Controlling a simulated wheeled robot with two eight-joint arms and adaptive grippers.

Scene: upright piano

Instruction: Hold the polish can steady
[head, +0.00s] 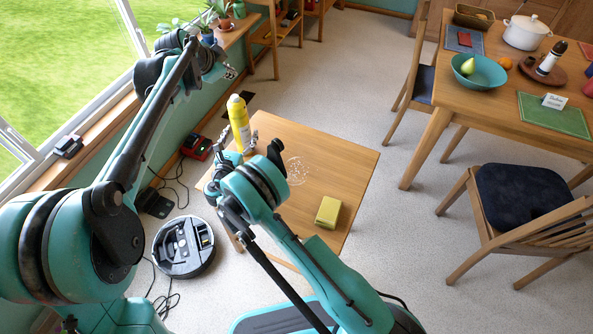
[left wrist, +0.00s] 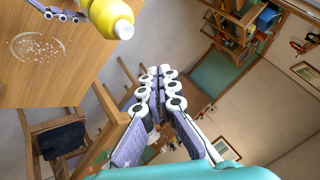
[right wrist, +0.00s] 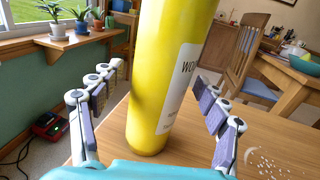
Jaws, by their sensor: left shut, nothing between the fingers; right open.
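The yellow polish can (head: 239,122) with a white-and-yellow top stands upright at the far left corner of the small wooden table (head: 345,165). My right gripper (head: 238,148) is open at the can. In the right wrist view the can (right wrist: 165,75) stands between its spread fingers (right wrist: 158,80), with part of its label showing; contact is not clear. My left gripper (head: 230,71) is shut and empty, above and beyond the can near the window sill. In the left wrist view its fingers (left wrist: 158,88) are together, and the can's top (left wrist: 105,18) shows at the upper edge.
A yellow sponge (head: 328,212) and a patch of white specks (head: 297,170) lie on the small table. A robot vacuum (head: 184,246) and cables are on the floor to the left. A chair (head: 520,195) and a dining table (head: 480,105) stand right, with open floor between.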

